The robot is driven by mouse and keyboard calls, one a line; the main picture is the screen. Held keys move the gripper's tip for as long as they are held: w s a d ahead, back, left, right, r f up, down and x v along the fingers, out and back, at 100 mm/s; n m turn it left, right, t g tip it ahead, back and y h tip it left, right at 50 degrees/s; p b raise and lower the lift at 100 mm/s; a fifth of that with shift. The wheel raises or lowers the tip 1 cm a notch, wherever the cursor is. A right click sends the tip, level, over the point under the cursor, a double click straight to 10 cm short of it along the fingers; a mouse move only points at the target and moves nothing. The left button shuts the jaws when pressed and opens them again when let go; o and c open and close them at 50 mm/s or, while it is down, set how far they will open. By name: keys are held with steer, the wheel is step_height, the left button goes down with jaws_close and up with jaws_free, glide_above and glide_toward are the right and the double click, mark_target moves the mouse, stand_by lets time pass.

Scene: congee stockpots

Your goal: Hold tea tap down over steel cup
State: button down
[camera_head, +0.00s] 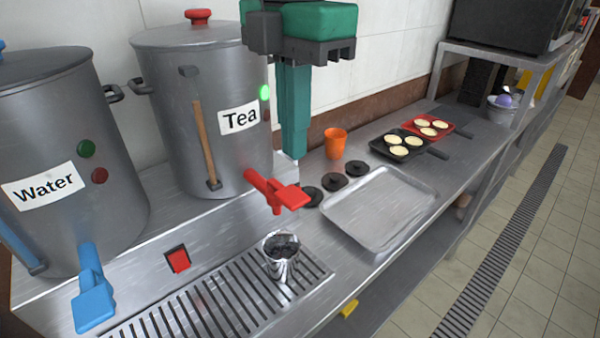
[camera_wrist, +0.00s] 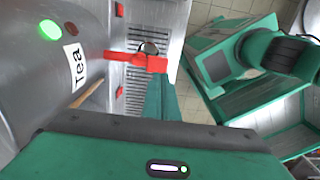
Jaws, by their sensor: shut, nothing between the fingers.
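The tea stockpot (camera_head: 205,110) stands at the back with a "Tea" label and a lit green light. Its red tap (camera_head: 278,190) sticks out low at the front; the tap also shows in the wrist view (camera_wrist: 138,60). The steel cup (camera_head: 281,262) stands upright on the drip grate below the tap, with dark contents or shadow inside. In the wrist view the cup (camera_wrist: 149,47) is partly hidden by the tap. My gripper (camera_head: 293,155) is shut and empty, pointing down behind and above the tap, seemingly apart from it.
The water stockpot (camera_head: 60,150) with a blue tap (camera_head: 92,290) stands at left. A red switch (camera_head: 177,260) is on the counter front. A metal tray (camera_head: 378,212), black discs (camera_head: 334,182), an orange cup (camera_head: 335,143) and pans with pale rounds (camera_head: 403,146) lie at right.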

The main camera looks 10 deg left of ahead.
mark_target(294, 196)
steer(key=shift+f, duration=3.5)
